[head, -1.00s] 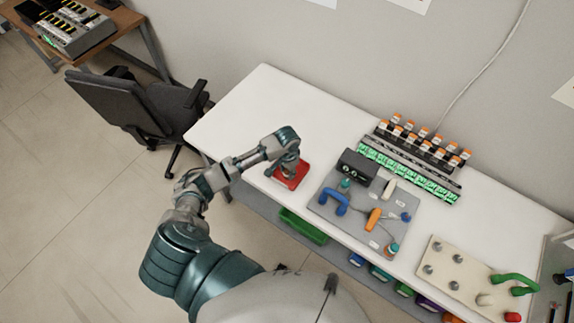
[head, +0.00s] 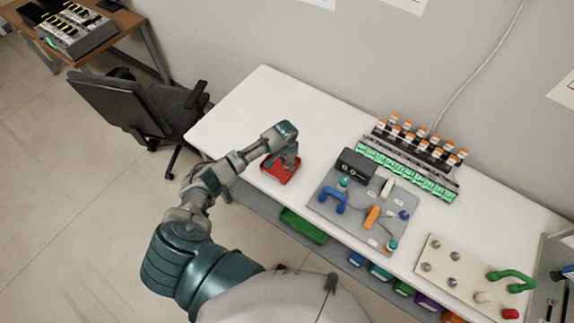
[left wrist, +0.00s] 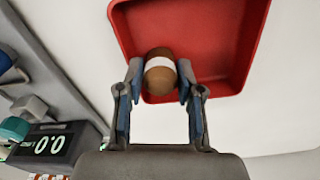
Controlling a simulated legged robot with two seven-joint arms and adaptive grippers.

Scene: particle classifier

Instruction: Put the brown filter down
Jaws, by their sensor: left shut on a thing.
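The brown filter (left wrist: 160,74), a brown rounded piece with a white band, shows in the left wrist view between my left fingertips. My left gripper (left wrist: 158,88) is shut on it, one finger on each side. The filter overlaps the near edge of a red tray (left wrist: 222,88) in that view; I cannot tell whether it touches the tray. In the head view my left gripper (head: 287,160) is over the red tray (head: 279,173) on the white table, and the filter is hidden there. My right gripper is not in view.
A grey board (head: 345,222) with a black display box (head: 356,165), blue and orange parts stands right of the tray. Racks of orange-capped vials (head: 420,142) are behind it. A beige board (head: 450,268) is at the right. The table's left end (head: 245,105) is clear.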

